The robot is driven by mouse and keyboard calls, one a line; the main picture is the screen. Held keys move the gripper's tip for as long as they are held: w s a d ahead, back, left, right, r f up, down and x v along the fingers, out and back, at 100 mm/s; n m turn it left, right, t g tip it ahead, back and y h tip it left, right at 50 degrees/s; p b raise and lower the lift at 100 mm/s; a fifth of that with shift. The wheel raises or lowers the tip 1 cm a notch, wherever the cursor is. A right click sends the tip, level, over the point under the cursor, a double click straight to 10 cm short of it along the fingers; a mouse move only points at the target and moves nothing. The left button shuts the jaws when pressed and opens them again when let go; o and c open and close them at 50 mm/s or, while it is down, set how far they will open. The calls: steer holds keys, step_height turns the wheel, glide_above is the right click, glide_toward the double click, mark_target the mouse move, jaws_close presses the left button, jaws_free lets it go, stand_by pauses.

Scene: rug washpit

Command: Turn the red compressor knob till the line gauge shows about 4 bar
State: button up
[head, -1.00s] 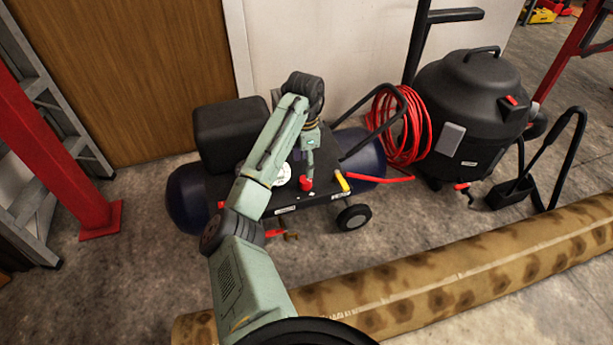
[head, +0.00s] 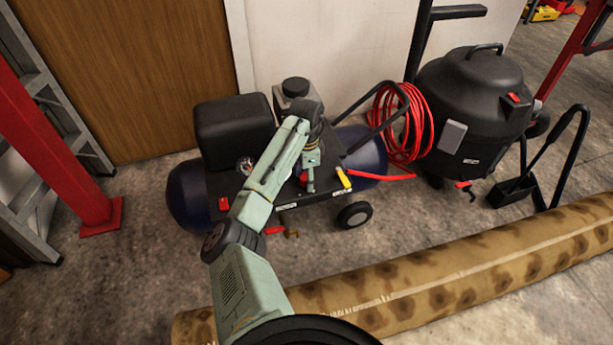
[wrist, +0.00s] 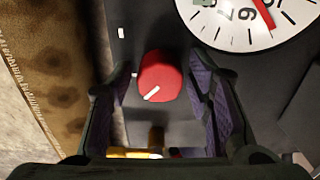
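The red knob (wrist: 160,76) has a white pointer mark that points down and left in the wrist view. My gripper (wrist: 161,68) is open, with one finger on each side of the knob and a gap showing on both sides. A white gauge (wrist: 235,24), cut by the top edge, stands beside the knob; its red needle points down and right, and its reading is unclear. In the head view the knob shows as a red spot (head: 303,179) by my gripper (head: 309,188), on the black compressor (head: 235,182). A small dial (head: 245,165) shows left of my arm.
A yellow-handled part (head: 344,178) and a red hose (head: 385,176) are right of the knob. A black vacuum (head: 470,110) stands farther right. A rolled rug (head: 430,285) lies on the floor in front. A red post (head: 50,150) stands left.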

steer(key=c, duration=0.9)
steer(key=shift+r+p, duration=0.15)
steer(key=shift+p, duration=0.35)
steer(key=shift+n+p, duration=0.4)
steer(key=n+p, duration=0.2)
steer(key=p, duration=0.1)
steer(key=shift+r, duration=0.15)
steer(key=n+p, duration=0.2)
steer(key=p, duration=0.1)
steer(key=shift+n, duration=0.3)
steer(key=shift+f+n+p, duration=0.2)
steer(key=shift+n+p, duration=0.4)
